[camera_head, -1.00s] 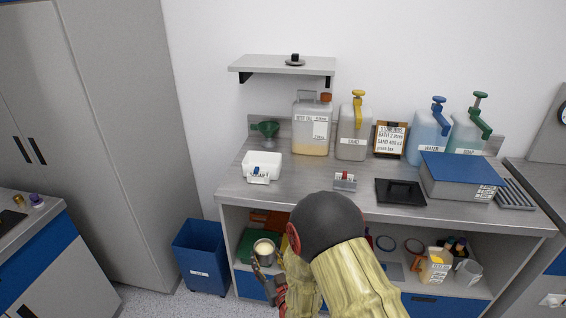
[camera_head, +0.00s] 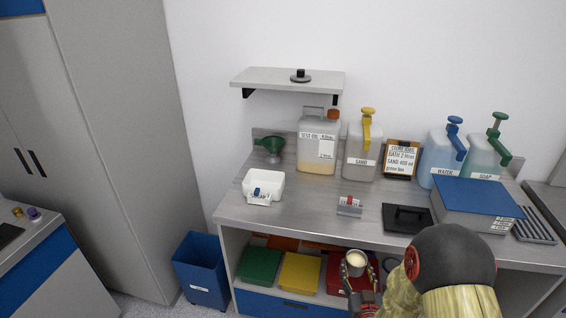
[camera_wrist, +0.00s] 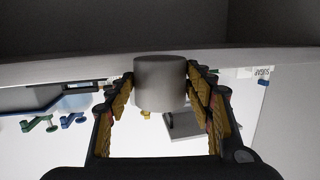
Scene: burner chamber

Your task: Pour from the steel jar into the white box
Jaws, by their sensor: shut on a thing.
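The steel jar (camera_head: 355,264) is a small metal cup with a pale, cream-coloured content showing at its open top. My gripper (camera_head: 362,284) is shut on it and holds it upright in front of the bench's lower shelf, below the worktop edge. In the wrist view the jar (camera_wrist: 160,82) sits between the two fingers of my gripper (camera_wrist: 162,95). The white box (camera_head: 263,184) is an open tray on the left of the worktop, with a blue clip and a label at its front. The jar is lower than the box and to its right.
The worktop (camera_head: 310,208) carries a green funnel (camera_head: 270,146), a sand container (camera_head: 362,150), a yellowish jug (camera_head: 318,145), a small labelled block (camera_head: 350,205) and a black tray (camera_head: 407,217). A wall shelf (camera_head: 288,80) hangs above. A blue bin (camera_head: 202,268) stands left of the bench.

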